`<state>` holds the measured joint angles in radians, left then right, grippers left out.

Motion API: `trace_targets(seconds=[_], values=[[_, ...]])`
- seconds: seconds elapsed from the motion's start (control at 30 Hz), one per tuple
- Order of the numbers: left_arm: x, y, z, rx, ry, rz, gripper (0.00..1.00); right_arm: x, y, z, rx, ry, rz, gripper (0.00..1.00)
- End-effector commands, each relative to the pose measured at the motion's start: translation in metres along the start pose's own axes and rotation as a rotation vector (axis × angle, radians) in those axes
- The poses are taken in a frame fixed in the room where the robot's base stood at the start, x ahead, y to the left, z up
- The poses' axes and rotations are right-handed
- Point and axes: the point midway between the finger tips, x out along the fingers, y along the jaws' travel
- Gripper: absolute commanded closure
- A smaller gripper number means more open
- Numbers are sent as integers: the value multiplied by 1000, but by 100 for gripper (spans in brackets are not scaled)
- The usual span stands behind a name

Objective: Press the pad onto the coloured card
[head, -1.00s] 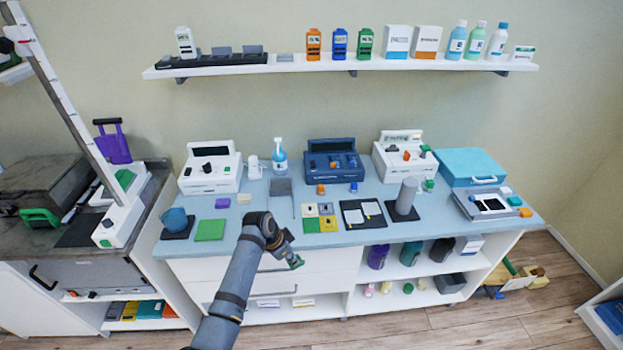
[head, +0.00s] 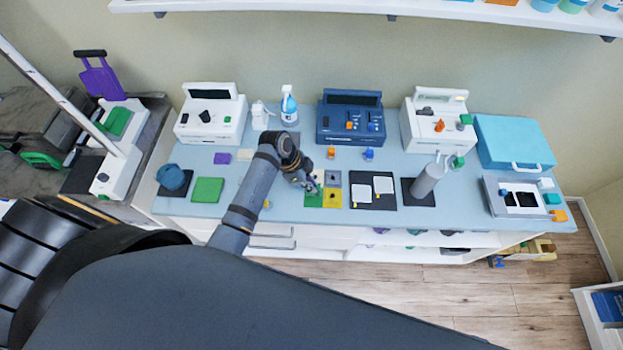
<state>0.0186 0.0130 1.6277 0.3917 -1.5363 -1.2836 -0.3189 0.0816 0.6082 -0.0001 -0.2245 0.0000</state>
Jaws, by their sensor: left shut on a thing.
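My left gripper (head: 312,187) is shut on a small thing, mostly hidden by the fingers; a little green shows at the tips. I cannot tell whether this is the pad. The gripper is over the left part of the coloured card (head: 332,197), a board with cream, grey, green and yellow squares on the counter. I cannot tell whether the held thing touches it. A plain green square (head: 208,190) lies further left. My right gripper is not in view.
A black board with two white cards (head: 361,200) lies right of the coloured card. A grey cylinder (head: 427,182) stands on a dark mat further right. Small orange (head: 331,152) and blue (head: 369,154) pieces stand behind, before the blue device (head: 350,122).

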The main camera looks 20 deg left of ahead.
Motion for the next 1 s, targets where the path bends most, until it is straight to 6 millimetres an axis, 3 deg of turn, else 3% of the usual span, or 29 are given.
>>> trace_targets(seconds=[0.1,0.23,0.37,0.7,1.0], values=[[10,0,4,0,0,1,100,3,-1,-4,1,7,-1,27],[23,0,10,-1,-1,1,100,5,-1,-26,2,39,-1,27],[40,0,17,-1,0,-1,100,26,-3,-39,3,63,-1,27],[47,0,20,-1,0,-2,100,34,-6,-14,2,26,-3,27],[47,0,19,-1,0,-1,100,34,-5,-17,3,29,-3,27]])
